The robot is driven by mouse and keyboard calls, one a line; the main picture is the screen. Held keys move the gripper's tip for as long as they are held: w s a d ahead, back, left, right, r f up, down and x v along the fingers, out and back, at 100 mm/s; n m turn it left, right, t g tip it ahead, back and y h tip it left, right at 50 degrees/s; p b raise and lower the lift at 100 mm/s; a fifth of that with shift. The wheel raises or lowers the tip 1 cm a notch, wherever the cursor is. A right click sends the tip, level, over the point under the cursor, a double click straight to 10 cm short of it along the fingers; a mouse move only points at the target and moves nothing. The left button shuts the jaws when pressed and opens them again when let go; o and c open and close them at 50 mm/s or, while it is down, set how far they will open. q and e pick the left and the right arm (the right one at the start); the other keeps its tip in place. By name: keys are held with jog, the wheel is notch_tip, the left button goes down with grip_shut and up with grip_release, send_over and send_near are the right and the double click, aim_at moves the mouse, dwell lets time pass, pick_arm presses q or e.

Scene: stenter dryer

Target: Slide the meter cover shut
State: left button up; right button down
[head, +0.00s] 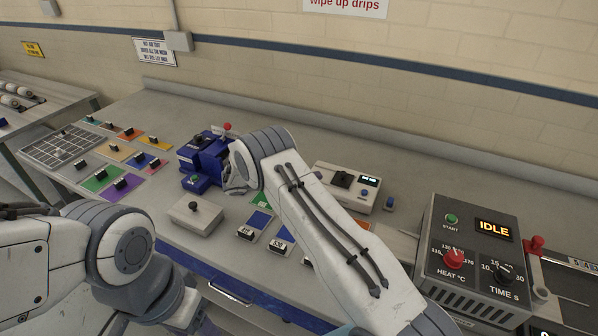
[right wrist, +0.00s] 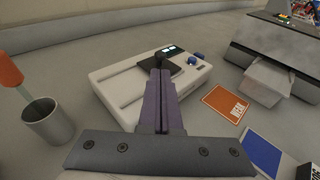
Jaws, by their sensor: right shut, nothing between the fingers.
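The meter is a pale box (head: 329,192) right of the middle in the head view, with a lit display and a blue button. A dark cover plate (head: 342,180) with a raised grip sits left of the display, which is uncovered. In the right wrist view the meter (right wrist: 123,93) lies beyond my right gripper (right wrist: 160,73), whose fingers are shut and empty. The fingers overlap part of the dark cover (right wrist: 183,65) in that picture; I cannot tell whether they touch. In the head view my right wrist hides the fingertips. My left arm shows, but not its gripper.
A dryer control box (head: 470,250) reading IDLE stands right of the meter. A blue device (head: 205,155) and a pale box with a black knob (head: 195,215) stand to the left. A grey cup (right wrist: 48,122) and an orange card (right wrist: 232,103) flank the meter.

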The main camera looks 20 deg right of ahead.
aim_at(331, 182)
jog(key=p+x, duration=0.2)
jog(key=x, duration=0.4)
jog(key=shift+d, duration=0.2)
jog(key=shift+f, duration=0.1)
